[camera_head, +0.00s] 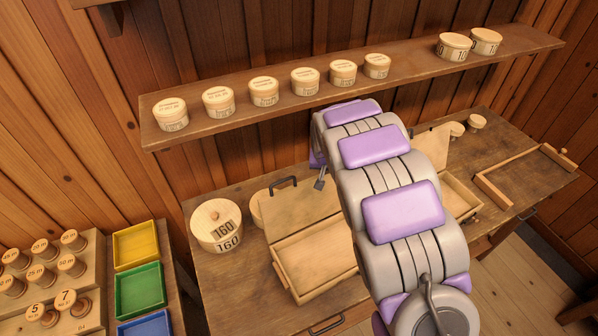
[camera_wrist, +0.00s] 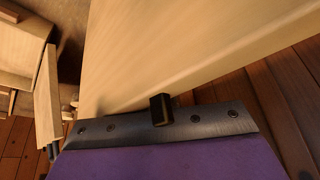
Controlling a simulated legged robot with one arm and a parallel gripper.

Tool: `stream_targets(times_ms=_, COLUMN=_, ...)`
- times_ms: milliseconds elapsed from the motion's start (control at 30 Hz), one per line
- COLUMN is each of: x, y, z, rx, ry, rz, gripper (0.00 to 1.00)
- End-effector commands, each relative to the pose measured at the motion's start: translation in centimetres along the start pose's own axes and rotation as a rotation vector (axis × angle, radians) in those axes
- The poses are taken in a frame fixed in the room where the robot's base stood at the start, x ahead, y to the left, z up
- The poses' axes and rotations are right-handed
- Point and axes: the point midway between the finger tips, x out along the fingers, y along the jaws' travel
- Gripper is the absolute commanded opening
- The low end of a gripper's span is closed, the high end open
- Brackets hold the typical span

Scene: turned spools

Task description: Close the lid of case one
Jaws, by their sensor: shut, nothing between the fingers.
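Two open wooden cases stand on the bench. The left case (camera_head: 316,262) has its lid (camera_head: 300,212) raised, with a dark handle (camera_head: 283,182) on its top edge. The right case (camera_head: 462,195) is partly hidden by my arm, and its lid (camera_head: 432,142) is also up. I cannot read which one is case one. My gripper (camera_wrist: 162,110) is shut and empty, close to a large pale wooden panel (camera_wrist: 190,45) in the wrist view. I cannot tell whether it touches the panel. In the head view my arm hides most of the gripper, near the left case's lid.
A large round box marked 160 (camera_head: 216,225) stands left of the left case. A shelf (camera_head: 355,88) with several round boxes runs above. A low wooden tray (camera_head: 515,188) lies on the right. Coloured trays (camera_head: 138,290) and several spools (camera_head: 42,275) stand at lower left.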

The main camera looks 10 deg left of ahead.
Motion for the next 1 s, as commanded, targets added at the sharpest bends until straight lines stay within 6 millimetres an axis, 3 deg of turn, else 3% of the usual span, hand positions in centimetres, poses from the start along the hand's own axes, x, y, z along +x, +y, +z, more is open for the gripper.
stream_targets(times_ms=1000, x=-0.4, y=2.1, z=3.7, rx=0.0, ry=-0.023, rz=0.005, gripper=0.0)
